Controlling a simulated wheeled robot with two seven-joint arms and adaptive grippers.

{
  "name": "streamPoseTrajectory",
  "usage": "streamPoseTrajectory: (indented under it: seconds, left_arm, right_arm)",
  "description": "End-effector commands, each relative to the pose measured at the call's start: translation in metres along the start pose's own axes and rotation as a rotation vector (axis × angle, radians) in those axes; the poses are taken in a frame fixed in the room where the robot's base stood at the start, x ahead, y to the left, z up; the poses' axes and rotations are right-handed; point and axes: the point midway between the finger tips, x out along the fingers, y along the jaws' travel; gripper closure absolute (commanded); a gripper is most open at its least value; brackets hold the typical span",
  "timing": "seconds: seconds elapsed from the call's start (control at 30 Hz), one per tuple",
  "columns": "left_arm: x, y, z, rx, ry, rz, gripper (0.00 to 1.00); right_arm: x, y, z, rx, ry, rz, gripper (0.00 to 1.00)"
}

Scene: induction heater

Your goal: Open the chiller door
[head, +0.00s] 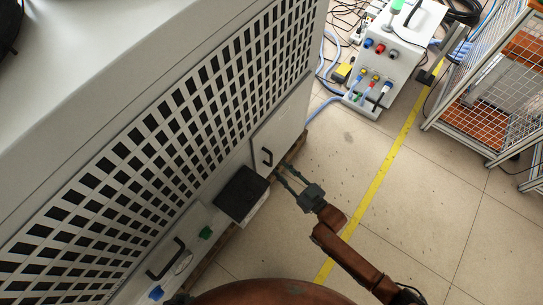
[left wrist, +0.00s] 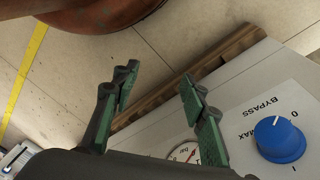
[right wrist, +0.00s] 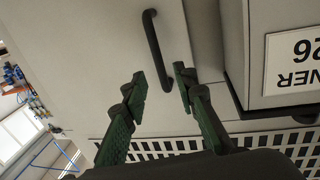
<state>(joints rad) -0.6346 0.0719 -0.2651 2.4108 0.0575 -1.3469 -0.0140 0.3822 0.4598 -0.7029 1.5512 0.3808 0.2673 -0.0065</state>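The chiller (head: 165,135) is a large light-grey cabinet with a perforated side panel. Its plain door (head: 285,120) is flush with the side and looks closed. The black door handle (head: 267,156) shows in the right wrist view (right wrist: 153,42) as a curved bar. My right gripper (head: 283,177) is open in front of the door. In the right wrist view its fingertips (right wrist: 161,82) appear on either side of the handle's near end; I cannot tell whether they touch it. My left gripper (left wrist: 157,82) is open and empty near a panel with a blue knob (left wrist: 279,139).
A black-topped box (head: 241,194) juts from the chiller beside the door. A second black handle (head: 166,261) lies lower left. The floor between is clear.

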Motion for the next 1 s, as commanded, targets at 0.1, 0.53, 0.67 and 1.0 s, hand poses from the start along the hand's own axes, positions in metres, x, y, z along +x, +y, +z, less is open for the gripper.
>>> streamPoseTrajectory:
  seconds: [0.1,0.53,0.67,1.0]
  left_arm:
    - [0.016,0.005,-0.007,0.003,0.037,0.017,0.60]
    - [0.057,0.023,-0.037,0.002,0.192,0.077,0.60]
    - [0.058,0.025,-0.039,0.002,0.203,0.079,0.60]
    - [0.057,0.025,-0.039,0.002,0.203,0.079,0.60]
  right_arm:
    - [0.017,0.000,0.002,0.003,0.001,0.000,0.73]
    - [0.068,0.001,0.002,0.001,-0.002,0.002,0.73]
    - [0.071,0.001,0.000,0.001,-0.002,0.002,0.73]
    - [0.070,0.001,0.000,0.000,-0.002,0.002,0.85]
